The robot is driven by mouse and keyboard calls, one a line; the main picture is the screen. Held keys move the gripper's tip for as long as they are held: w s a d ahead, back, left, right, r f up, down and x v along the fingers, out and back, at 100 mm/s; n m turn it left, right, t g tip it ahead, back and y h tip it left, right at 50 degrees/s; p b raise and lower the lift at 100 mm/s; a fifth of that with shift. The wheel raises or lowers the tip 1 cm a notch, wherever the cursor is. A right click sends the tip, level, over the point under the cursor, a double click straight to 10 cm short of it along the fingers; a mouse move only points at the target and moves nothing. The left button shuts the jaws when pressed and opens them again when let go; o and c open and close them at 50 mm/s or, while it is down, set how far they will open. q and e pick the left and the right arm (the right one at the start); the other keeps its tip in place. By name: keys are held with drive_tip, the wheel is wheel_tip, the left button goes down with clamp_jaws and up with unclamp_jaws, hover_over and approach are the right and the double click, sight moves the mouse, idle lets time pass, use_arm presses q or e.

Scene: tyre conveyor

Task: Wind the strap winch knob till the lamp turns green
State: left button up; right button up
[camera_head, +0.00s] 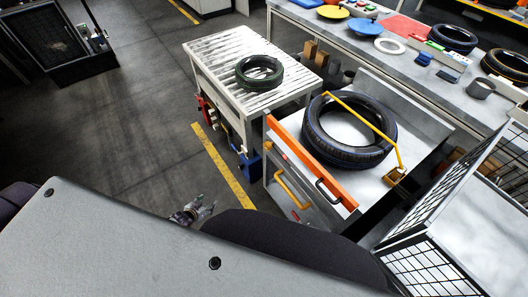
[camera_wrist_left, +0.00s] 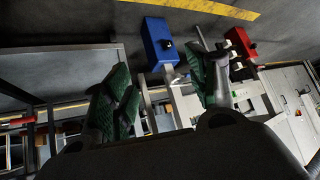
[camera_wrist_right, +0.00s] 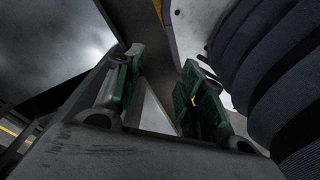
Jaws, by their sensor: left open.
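A blue box (camera_wrist_left: 160,45) with a dark knob (camera_wrist_left: 167,44) on its face shows in the left wrist view, beyond my left gripper's fingertips. The blue box also shows on the near side of the roller conveyor in the head view (camera_head: 250,163). I cannot tell whether this is the strap winch, and no lit green lamp is clear. My left gripper (camera_wrist_left: 162,75) is open and empty, apart from the box; in the head view it (camera_head: 194,209) is low, left of the orange-edged bench. My right gripper (camera_wrist_right: 160,80) is open and empty in its wrist view.
The roller conveyor (camera_head: 205,58) bears a small tyre (camera_head: 259,72). A large tyre (camera_head: 349,130) lies on the bench behind an orange bar (camera_head: 310,170), with a yellow rod across it. A red box (camera_wrist_left: 240,41) is beside the blue one.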

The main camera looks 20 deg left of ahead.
use_arm(q)
drive_tip(key=w+d+r+m+t+h+b, duration=0.1)
drive_tip(key=w+r+t+h+b, duration=0.1)
drive_tip(key=w+r+b, duration=0.4)
drive_tip(key=w+d+r+t+h+b, duration=0.2)
drive_tip(key=w+r+t+b, duration=0.1)
drive_tip(key=w+r, duration=0.35)
drive_tip(key=w+d+r+m+h+b, duration=0.1)
drive_tip(key=d+r+m+h+b, duration=0.2)
drive_tip(key=d+r+h+b, duration=0.3)
drive_tip(key=shift+w+d+r+h+b, duration=0.35)
drive_tip(key=shift+d+r+b, duration=1.15)
drive_tip(key=shift+d+r, duration=0.95)
use_arm(e)
drive_tip(key=w+a+r, duration=0.1)
drive_tip(key=w+r, duration=0.1)
drive_tip(key=w, duration=0.3)
drive_tip(key=w+a+r, duration=0.2)
drive_tip(key=w, duration=0.3)
drive_tip(key=shift+a+r, duration=0.3)
use_arm(q)
drive_tip(key=shift+w, duration=0.1)
use_arm(e)
drive_tip(key=shift+w+r, duration=0.1)
drive_tip(key=shift+r, duration=0.05)
